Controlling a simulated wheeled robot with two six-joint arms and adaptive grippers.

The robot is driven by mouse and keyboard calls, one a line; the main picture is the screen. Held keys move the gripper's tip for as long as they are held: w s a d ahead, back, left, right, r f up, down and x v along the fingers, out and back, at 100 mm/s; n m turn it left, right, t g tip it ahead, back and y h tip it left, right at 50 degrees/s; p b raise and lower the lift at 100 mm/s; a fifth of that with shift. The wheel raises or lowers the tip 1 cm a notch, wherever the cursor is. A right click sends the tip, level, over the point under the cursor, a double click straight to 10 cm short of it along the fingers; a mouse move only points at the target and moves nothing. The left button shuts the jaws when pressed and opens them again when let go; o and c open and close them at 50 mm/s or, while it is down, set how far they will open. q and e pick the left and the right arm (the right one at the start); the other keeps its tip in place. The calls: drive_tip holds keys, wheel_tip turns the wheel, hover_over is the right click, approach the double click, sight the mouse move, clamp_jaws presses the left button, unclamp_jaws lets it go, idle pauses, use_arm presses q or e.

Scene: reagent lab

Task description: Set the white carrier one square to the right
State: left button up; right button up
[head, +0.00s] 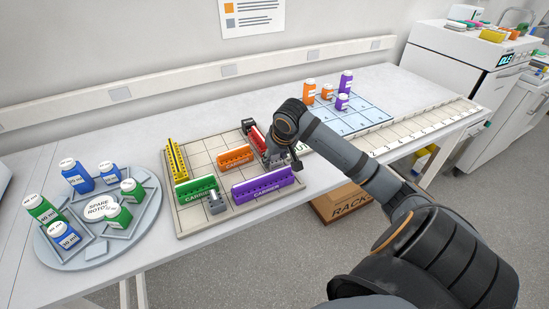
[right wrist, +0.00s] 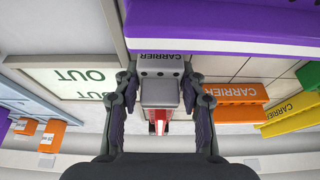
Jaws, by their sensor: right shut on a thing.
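The white carrier (right wrist: 160,70), a pale block with a CARRIER label and dark holes, is between the fingers of my right gripper (right wrist: 160,95) in the right wrist view. The gripper is shut on it. In the head view my right gripper (head: 273,158) points down at the right side of the gridded board (head: 222,215) and mostly hides the carrier. A red carrier (head: 257,137) is just behind the gripper. I cannot tell whether the white carrier touches the board. My left gripper is not in view.
A purple carrier (head: 264,185) lies close in front, an orange carrier (head: 235,157) to the left. Green (head: 195,190) and yellow (head: 176,159) carriers stand farther left. A blue grid (head: 365,118) with bottles is at right, a round bottle tray (head: 100,257) at left.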

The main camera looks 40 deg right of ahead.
drive_tip(key=shift+f, duration=0.1)
drive_tip(key=o, duration=1.1)
drive_tip(key=shift+o, duration=0.2)
drive_tip(key=b+v, duration=0.1)
drive_tip(key=v, duration=1.1)
